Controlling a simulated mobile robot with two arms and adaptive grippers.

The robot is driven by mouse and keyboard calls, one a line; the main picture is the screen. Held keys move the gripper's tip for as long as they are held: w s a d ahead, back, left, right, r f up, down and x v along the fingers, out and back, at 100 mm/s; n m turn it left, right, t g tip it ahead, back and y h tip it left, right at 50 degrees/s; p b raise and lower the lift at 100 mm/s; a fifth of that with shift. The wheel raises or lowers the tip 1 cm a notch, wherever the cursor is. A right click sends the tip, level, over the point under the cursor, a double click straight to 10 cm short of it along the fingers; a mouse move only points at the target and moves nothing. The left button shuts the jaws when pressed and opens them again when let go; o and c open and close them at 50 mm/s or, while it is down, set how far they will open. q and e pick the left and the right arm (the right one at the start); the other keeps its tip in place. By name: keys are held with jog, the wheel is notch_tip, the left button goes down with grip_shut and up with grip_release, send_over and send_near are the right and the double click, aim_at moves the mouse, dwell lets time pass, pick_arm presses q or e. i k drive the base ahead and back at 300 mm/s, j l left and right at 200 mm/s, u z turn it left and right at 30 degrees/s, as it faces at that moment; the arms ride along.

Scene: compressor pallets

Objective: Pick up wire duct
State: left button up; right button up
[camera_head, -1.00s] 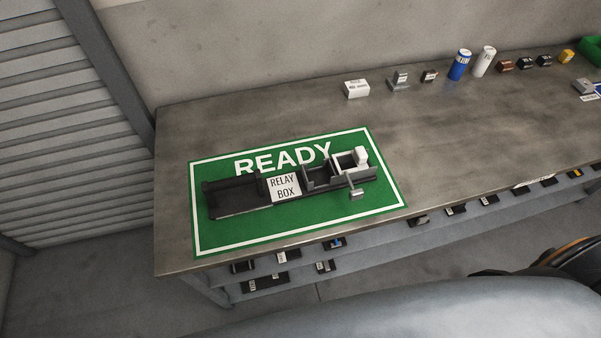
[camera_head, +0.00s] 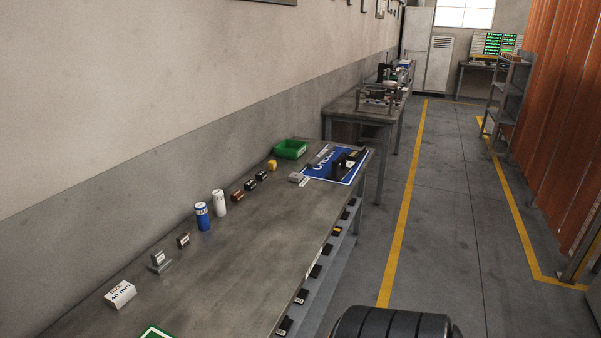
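I cannot make out for certain which object is the wire duct. A small grey piece (camera_head: 159,263) lies near a white block labelled 40 mm (camera_head: 120,294) at the near left of the workbench (camera_head: 240,270). Dark parts (camera_head: 345,160) rest on a blue mat (camera_head: 314,174) at the far end of the bench, too small to name. Neither my left nor my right gripper is in view.
A blue can (camera_head: 202,217), a white can (camera_head: 220,203) and several small boxes line the wall side. A green bin (camera_head: 291,149) stands farther back. A second table (camera_head: 362,106) lies beyond. The aisle floor (camera_head: 440,200) at the right is clear.

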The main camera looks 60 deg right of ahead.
aim_at(316, 160)
jog(key=l+z, duration=0.15)
jog(key=z, duration=0.3)
jog(key=l+z, duration=0.15)
jog(key=z, duration=0.3)
jog(key=i+l+z, duration=0.1)
jog(key=z, duration=0.35)
jog(key=i+l+z, duration=0.3)
jog(key=i+l, duration=0.15)
jog(key=l, duration=0.2)
jog(key=i+l+z, duration=0.35)
jog(key=i+l, duration=0.5)
jog(key=l+u, duration=0.05)
jog(key=l, duration=0.05)
